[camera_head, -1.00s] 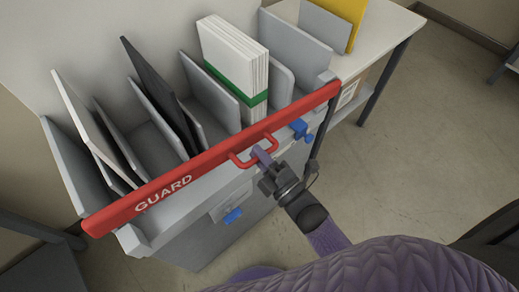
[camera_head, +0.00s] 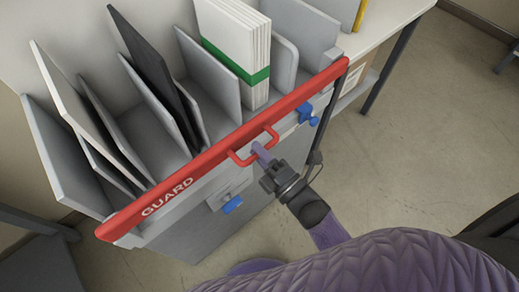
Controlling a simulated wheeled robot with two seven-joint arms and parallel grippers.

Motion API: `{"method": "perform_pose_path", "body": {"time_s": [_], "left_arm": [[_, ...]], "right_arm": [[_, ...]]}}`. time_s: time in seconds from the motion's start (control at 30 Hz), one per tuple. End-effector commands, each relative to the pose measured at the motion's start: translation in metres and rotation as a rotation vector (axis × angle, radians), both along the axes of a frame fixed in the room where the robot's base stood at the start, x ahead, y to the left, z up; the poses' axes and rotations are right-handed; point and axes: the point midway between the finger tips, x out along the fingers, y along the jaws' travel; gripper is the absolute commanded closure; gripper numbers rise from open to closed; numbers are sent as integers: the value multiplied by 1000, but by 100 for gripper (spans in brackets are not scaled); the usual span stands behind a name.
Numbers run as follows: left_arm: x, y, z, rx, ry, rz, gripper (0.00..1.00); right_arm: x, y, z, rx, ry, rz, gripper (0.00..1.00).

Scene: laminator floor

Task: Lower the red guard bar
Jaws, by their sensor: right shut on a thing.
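The red guard bar (camera_head: 215,156) runs slantwise across the front of a grey slotted rack, with "GUARD" in white near its left end. A red loop handle (camera_head: 241,160) sticks out from its middle. My right gripper (camera_head: 262,155) is at this handle, shut on it, with the purple arm coming from the lower right. The bar stands in front of the slots, near the rack's upper front edge. My left gripper is not in view.
The rack's slots hold a white stack with a green band (camera_head: 236,75), a black board (camera_head: 150,72) and a pale board (camera_head: 68,95). Blue latches (camera_head: 308,114) and (camera_head: 232,204) sit on the rack's front. A table (camera_head: 392,32) stands behind right.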

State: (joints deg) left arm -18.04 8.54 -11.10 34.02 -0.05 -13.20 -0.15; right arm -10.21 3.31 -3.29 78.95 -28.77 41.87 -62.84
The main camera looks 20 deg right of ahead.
Motion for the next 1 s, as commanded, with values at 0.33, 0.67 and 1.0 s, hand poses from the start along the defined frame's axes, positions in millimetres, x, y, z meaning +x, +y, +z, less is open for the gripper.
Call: {"method": "perform_pose_path", "body": {"time_s": [0.33,0.67,1.0], "left_arm": [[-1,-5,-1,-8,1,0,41],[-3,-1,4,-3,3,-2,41],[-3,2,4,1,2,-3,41]], "right_arm": [[-1,0,-1,2,1,0,47],[-59,-26,-13,0,8,-1,47],[-91,-39,-19,0,2,0,47]]}}
